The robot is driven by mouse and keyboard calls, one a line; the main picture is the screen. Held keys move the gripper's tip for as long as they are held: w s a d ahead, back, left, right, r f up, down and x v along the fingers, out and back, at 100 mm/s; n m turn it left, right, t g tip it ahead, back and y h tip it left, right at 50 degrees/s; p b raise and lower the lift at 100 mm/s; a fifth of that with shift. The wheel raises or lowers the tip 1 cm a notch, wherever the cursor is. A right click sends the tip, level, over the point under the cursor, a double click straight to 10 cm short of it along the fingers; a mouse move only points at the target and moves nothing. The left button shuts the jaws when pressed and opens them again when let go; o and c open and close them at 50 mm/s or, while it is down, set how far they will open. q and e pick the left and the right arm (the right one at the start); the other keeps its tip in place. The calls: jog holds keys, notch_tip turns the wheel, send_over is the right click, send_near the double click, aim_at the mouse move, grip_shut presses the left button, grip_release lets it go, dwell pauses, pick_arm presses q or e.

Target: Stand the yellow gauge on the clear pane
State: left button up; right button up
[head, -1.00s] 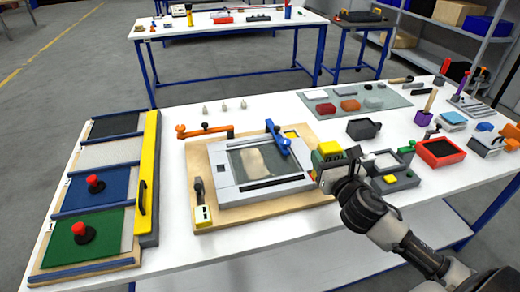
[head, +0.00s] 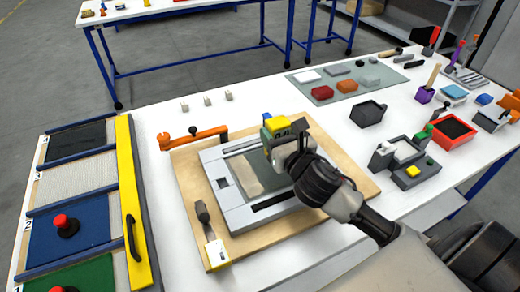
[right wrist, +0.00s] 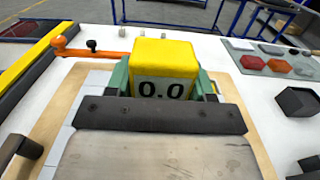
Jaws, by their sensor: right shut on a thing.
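The yellow gauge (head: 278,125) has a yellow top and a face reading 0.0, clear in the right wrist view (right wrist: 165,62). My right gripper (head: 284,142) is shut on it, with green fingers on both sides of it in the right wrist view (right wrist: 162,86). The gauge looks upright, over the far right part of the grey frame (head: 222,196). The clear pane (head: 237,168) lies inside that frame, with a beige patch showing through it. My arm hides the pane's right part. The gauge's underside is hidden, so I cannot tell whether it touches anything. My left gripper is out of view.
The frame sits on a wooden board (head: 188,178) with an orange clamp arm (head: 196,136) at its far left. A rack with a yellow bar (head: 128,190) stands left. A dark box (head: 368,113) and a grey device (head: 412,172) stand right.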

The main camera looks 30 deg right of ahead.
jog(key=w+a+f, duration=0.1)
jog(key=f, duration=0.1)
jog(key=w+a+f, duration=0.1)
jog(key=f, duration=0.1)
jog(key=w+a+f, duration=0.1)
jog(key=f, duration=0.1)
jog(key=shift+a+f+b, duration=0.15)
jog(key=shift+b, duration=0.2)
jog(key=shift+f, duration=0.2)
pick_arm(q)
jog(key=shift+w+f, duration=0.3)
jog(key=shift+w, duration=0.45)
